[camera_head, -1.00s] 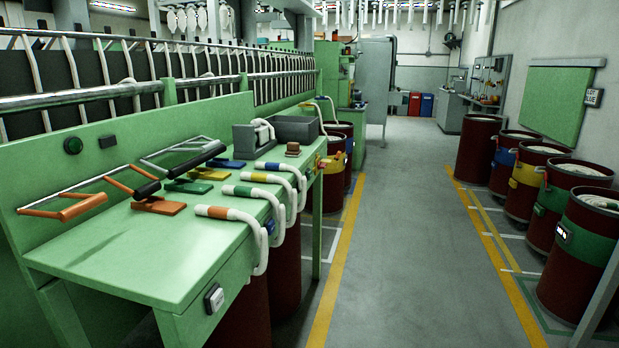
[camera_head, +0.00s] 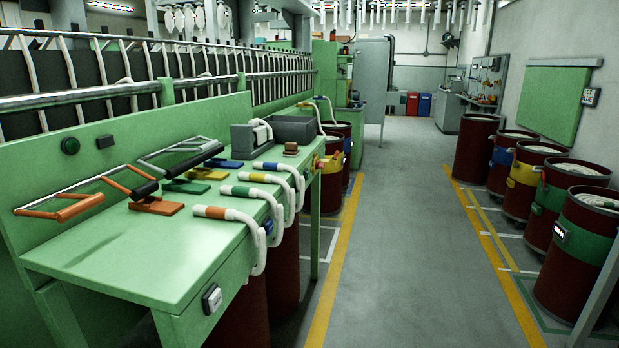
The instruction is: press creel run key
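Two things here look like keys, and I cannot tell which is the creel run key. A round dark green button (camera_head: 70,145) sits on the upright green panel at the left, with a small dark green square (camera_head: 106,142) beside it. A small grey box with a pale face (camera_head: 212,298) is fixed to the front edge of the green table (camera_head: 110,278). Nothing touches any of them. Neither of my grippers is in view.
Colour-banded white hoses (camera_head: 232,214) and coloured levers (camera_head: 157,206) lie on the table. Dark red drums stand below it. More drums (camera_head: 583,248) line the right wall. The grey floor aisle (camera_head: 413,250) between yellow lines is clear.

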